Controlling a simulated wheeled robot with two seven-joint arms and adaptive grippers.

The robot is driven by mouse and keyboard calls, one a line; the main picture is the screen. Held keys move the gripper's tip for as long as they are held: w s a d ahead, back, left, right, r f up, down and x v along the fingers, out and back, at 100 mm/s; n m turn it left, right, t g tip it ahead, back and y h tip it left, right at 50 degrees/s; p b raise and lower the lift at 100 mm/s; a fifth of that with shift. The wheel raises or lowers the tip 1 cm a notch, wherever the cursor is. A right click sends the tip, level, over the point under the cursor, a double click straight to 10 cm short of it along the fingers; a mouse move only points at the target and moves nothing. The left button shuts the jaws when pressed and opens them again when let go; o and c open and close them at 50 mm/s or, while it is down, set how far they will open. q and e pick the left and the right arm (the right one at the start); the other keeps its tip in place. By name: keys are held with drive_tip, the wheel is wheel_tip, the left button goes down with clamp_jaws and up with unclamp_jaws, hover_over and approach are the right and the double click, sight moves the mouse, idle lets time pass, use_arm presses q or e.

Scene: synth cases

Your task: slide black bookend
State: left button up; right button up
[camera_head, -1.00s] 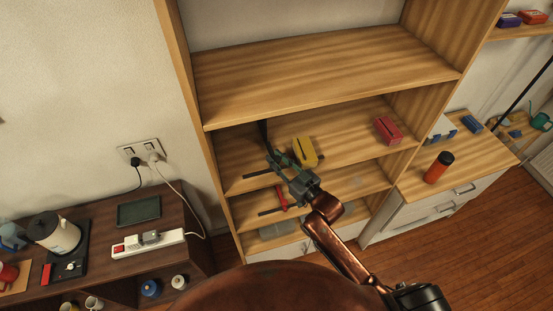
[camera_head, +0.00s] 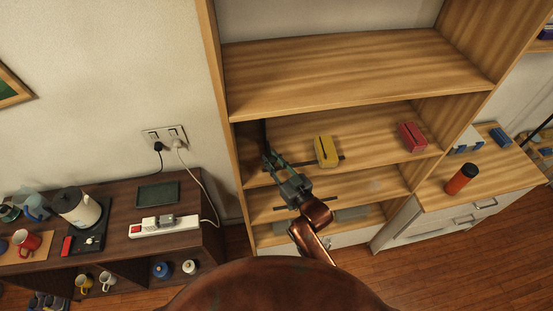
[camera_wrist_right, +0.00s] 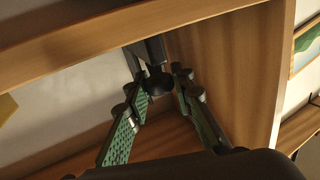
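The black bookend (camera_head: 263,134) stands upright at the left end of the middle shelf, close to the left side wall of the bookcase. In the right wrist view its dark body (camera_wrist_right: 150,52) shows beyond and between the fingertips, with a round black part low on it. My right gripper (camera_head: 271,157) reaches in from the front, its green-padded fingers at the bookend. In the right wrist view the gripper (camera_wrist_right: 160,78) has its fingers apart, with a gap visible beside the black part. Contact with the bookend cannot be told. My left gripper is not in view.
A yellow object (camera_head: 326,151) stands right of the bookend on the same shelf, and a red one (camera_head: 412,137) farther right. Shelf between them is free. The upper shelf (camera_head: 350,75) overhangs.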

drive_tip(key=shift+o, duration=0.8)
drive_tip(key=shift+f, duration=0.1)
drive_tip(key=shift+o, duration=1.4)
drive_tip(key=shift+d, duration=0.1)
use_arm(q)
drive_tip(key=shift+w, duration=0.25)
use_arm(e)
drive_tip(key=v, duration=1.2)
